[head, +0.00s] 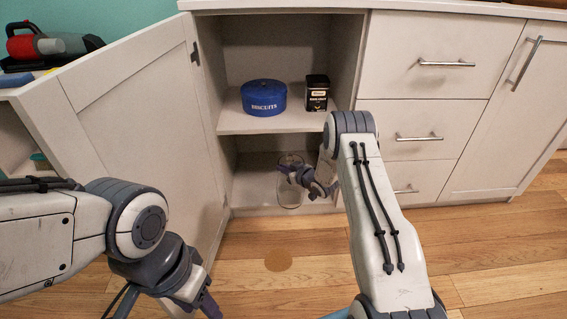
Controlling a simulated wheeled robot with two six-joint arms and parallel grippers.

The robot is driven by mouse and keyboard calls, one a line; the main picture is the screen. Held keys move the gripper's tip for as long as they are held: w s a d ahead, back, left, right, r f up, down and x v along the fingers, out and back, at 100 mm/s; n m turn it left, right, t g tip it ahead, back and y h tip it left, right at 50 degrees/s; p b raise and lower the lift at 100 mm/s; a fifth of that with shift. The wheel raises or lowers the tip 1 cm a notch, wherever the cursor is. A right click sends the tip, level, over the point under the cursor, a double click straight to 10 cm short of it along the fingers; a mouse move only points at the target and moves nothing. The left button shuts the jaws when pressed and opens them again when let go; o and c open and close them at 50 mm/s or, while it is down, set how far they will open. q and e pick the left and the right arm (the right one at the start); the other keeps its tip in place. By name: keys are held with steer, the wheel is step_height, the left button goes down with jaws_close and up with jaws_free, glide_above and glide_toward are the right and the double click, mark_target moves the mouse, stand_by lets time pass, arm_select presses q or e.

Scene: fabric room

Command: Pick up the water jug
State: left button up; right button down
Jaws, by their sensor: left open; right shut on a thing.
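The water jug (289,194) is a clear, see-through vessel standing on the bottom shelf of the open cabinet, near its front edge. My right gripper (297,174) reaches in from the right and is shut on the upper part of the jug; my arm covers part of the jug's right side. Whether the jug is lifted off the shelf I cannot tell. My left gripper (200,306) is low at the left, in front of the open cabinet door, open and far from the jug; its tips are partly cut off by the picture's bottom edge.
The open cabinet door (140,110) stands at the left. The upper shelf (240,121) holds a blue biscuits tin (264,97) and a black tin (317,93). Closed drawers (420,60) are to the right.

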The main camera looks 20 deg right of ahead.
arm_select(q)
steer(key=shift+s+d+r, duration=0.3)
steer(key=shift+s+d, duration=0.05)
arm_select(e)
steer(key=shift+s+a, duration=0.2)
steer(key=shift+s, duration=0.65)
steer(key=shift+a, duration=0.15)
steer(key=c, duration=0.9)
jaws_free()
arm_select(q)
steer(key=shift+a, duration=0.1)
steer(key=shift+r+p, duration=2.65)
steer(key=shift+p, duration=0.2)
arm_select(e)
steer(key=shift+v, duration=5.2)
